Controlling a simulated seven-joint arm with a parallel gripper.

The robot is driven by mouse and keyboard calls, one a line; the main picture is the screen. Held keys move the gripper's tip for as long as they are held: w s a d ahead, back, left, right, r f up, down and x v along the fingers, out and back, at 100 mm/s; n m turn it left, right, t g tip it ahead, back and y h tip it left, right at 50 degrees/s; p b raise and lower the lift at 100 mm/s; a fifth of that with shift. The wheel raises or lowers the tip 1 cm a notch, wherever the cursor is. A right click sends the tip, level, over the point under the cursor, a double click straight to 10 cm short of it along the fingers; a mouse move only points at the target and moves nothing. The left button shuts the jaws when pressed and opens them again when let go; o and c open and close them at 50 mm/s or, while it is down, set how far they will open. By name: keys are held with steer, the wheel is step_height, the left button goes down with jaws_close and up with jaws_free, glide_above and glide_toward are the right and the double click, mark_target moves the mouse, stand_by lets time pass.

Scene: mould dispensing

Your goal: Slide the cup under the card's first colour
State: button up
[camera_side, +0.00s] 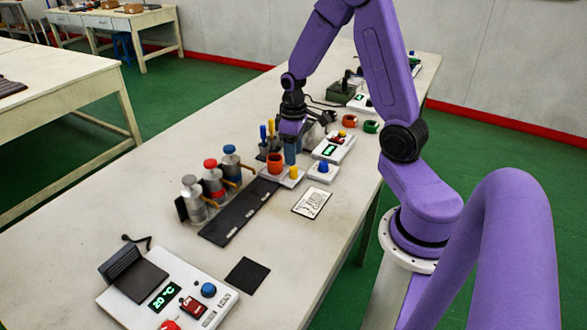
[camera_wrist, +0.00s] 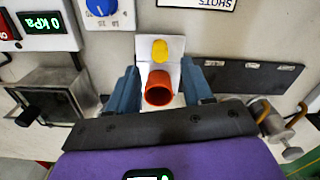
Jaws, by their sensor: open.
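An orange-red cup (camera_side: 275,163) stands upright on a white plate with a yellow peg (camera_side: 294,173). In the wrist view the cup (camera_wrist: 159,88) lies between the two blue fingers of my open gripper (camera_wrist: 159,72). Gaps show on both sides, so it is not gripped. In the side view my gripper (camera_side: 290,150) is low at the cup. Three dispensers stand in a row: grey-topped (camera_side: 191,187), red-topped (camera_side: 210,164) and blue-topped (camera_side: 230,151). A dark track (camera_side: 232,222) runs in front of them. The white card (camera_side: 312,202) lies flat; its colour words are too small to read.
A box with a blue knob (camera_side: 323,170) and a box with a green display (camera_side: 330,149) stand near the cup. A heater unit reading 20 °C (camera_side: 165,296) and a black mat (camera_side: 247,274) are at the near end. The bench between is clear.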

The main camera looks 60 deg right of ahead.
mark_target(293, 168)
steer(key=shift+f, duration=3.15)
jaws_close()
